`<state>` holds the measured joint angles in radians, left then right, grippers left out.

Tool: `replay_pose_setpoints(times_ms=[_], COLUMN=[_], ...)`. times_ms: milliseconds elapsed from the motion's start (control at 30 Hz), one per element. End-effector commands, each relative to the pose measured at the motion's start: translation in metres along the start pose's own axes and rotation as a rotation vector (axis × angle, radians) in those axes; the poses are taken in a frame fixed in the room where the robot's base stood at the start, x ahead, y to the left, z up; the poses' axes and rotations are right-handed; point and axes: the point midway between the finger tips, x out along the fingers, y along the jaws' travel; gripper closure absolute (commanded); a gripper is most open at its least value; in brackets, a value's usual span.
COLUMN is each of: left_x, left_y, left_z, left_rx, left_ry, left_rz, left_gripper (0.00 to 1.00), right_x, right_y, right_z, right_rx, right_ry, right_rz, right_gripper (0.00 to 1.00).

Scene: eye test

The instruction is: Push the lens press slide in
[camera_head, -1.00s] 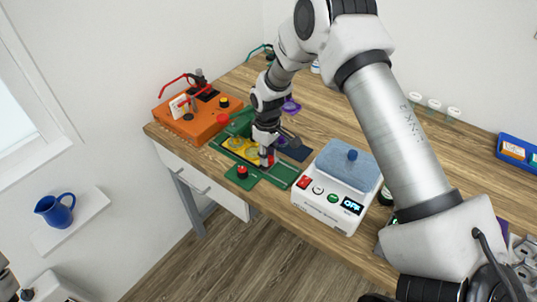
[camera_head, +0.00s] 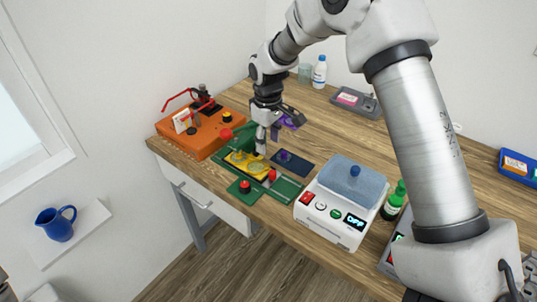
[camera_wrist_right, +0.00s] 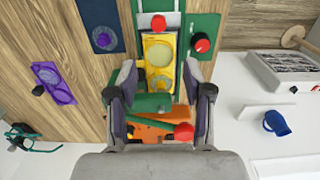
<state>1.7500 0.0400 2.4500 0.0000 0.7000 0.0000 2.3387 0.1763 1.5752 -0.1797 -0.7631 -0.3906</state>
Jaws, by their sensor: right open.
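The lens press has a green base (camera_head: 290,188) with rails. Its yellow slide (camera_head: 246,160) has round seats and a red knob (camera_head: 271,175) at its near end. In the right wrist view the slide (camera_wrist_right: 158,62) lies lengthwise on the base, its far end beside the green press body (camera_wrist_right: 152,104); whether it reaches under is unclear. A red lever ball (camera_head: 226,134) sits by the press body. My right gripper (camera_head: 266,143) is open and empty above the slide, pointing down, with fingers apart on both sides in its wrist view. My left gripper is out of view.
An orange device (camera_head: 200,138) stands behind the press. A purple frame (camera_wrist_right: 55,84) is close by.

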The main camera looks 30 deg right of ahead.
Motion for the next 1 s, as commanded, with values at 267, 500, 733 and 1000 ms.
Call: replay_pose_setpoints(times_ms=[267, 500, 733, 1000], left_x=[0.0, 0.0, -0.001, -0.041], left_y=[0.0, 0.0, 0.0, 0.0], left_z=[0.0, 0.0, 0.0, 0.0], left_rx=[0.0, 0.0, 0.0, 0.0], left_ry=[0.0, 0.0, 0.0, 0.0], left_rz=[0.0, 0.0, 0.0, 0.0], left_gripper=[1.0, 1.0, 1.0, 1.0], right_x=[-0.006, -0.006, 0.004, 0.011], right_y=[0.0, 0.002, 0.008, 0.022], right_z=[0.0, -0.004, -0.024, -0.003], right_rx=[0.0, 0.193, 1.046, 2.173], right_ry=[-0.001, 0.02, 0.186, 0.22], right_rz=[0.0, 0.006, -0.051, -0.364], right_gripper=[0.5, 1.0, 1.0, 1.0])
